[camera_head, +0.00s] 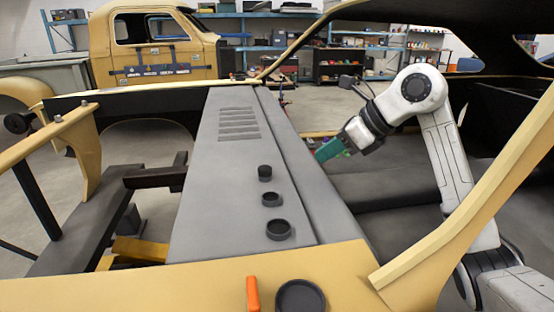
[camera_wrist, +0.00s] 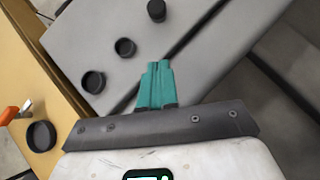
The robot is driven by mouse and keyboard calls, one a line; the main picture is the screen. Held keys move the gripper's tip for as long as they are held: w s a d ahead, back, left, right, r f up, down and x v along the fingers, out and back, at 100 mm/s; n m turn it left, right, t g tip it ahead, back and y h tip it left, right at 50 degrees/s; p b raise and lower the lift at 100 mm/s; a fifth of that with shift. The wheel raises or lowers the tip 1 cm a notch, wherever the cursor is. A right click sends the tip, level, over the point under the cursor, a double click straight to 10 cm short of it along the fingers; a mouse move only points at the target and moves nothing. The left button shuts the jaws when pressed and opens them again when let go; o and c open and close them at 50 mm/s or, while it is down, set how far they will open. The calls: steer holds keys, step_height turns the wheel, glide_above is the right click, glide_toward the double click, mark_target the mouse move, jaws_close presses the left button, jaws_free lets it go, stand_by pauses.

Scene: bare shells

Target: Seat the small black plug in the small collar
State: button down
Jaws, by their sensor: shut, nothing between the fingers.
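A small black plug (camera_head: 265,173) stands upright on the sloping grey panel, and it also shows at the top of the wrist view (camera_wrist: 156,10). I cannot tell whether a collar rings its base. A low dark open collar (camera_head: 272,204) sits just nearer the camera, apart from it, and also shows in the wrist view (camera_wrist: 125,48). My gripper (camera_head: 322,156) is in the air to the right of the plug and panel. Its teal fingers (camera_wrist: 156,68) are together with nothing between them.
A wider dark collar (camera_head: 279,234) sits farther down the panel. On the yellow ledge (camera_head: 190,290) are a large dark ring (camera_head: 300,298) and an orange handle (camera_head: 252,294). A yellow pillar (camera_head: 480,215) rises at right. The panel's upper part, below its vents, is clear.

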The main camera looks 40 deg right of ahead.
mark_target(265, 170)
steer(key=p+x, duration=0.1)
steer(key=x, duration=0.8)
steer(key=shift+w+a+f, duration=0.1)
steer(key=shift+w+f, duration=0.05)
steer(key=shift+w, duration=0.1)
steer(key=w, duration=0.1)
steer(key=w+a+p, duration=0.1)
steer(key=w, duration=0.1)
steer(key=shift+w, duration=0.35)
steer(key=shift+a, duration=0.1)
